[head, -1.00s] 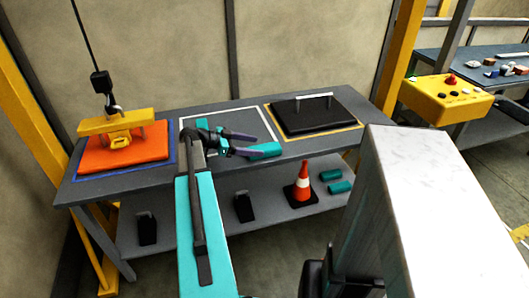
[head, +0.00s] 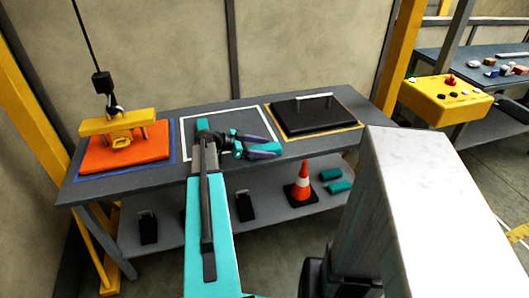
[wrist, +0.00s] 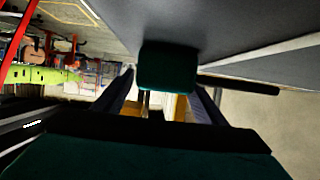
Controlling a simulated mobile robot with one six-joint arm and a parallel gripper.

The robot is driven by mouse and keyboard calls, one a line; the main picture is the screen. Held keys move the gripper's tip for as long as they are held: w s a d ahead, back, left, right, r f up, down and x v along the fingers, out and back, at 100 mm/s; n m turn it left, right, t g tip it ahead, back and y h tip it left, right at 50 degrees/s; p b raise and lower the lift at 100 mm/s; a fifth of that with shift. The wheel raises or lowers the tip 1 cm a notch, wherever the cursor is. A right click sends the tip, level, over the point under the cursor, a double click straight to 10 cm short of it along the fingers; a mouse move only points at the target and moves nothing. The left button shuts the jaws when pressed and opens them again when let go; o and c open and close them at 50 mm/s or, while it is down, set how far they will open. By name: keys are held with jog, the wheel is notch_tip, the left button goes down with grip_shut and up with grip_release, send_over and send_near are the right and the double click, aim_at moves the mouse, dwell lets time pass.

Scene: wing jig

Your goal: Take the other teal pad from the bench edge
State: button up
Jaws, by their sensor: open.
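A teal pad (head: 267,147) lies at the front edge of the bench top, between the white-outlined square and the dark plate. My gripper (head: 267,148) is open at the pad, with one finger on its far side and one on its near side. In the wrist view the pad (wrist: 168,66) shows as a dark teal block between the two spread fingers (wrist: 165,88). Whether the fingers touch it I cannot tell.
An orange plate (head: 125,152) under a yellow hoist fixture (head: 118,122) sits at the bench's left. A dark plate with a handle (head: 318,117) sits at the right. A traffic cone (head: 302,185) stands on the shelf. A yellow control box (head: 446,99) is farther right.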

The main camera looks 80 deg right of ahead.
aim_at(265, 148)
jog(key=shift+c, duration=0.2)
jog(key=c, duration=1.1)
jog(key=shift+r, duration=0.15)
jog(key=shift+r+b, duration=0.3)
jog(key=shift+r, duration=1)
jog(key=shift+a+r, duration=0.15)
jog(key=shift+r, duration=0.2)
jog(key=shift+s+a+r+p, duration=0.25)
jog(key=shift+s+a+p, duration=0.25)
jog(key=shift+s+a, duration=1.35)
jog(key=shift+s+a+r+p, duration=0.25)
jog(key=shift+s+a+p, duration=0.25)
jog(key=shift+s+a, duration=1.35)
jog(key=shift+s+a+r+p, duration=0.25)
jog(key=shift+s+a+p, duration=0.25)
jog(key=shift+s+a, duration=1.35)
jog(key=shift+w+a, duration=0.4)
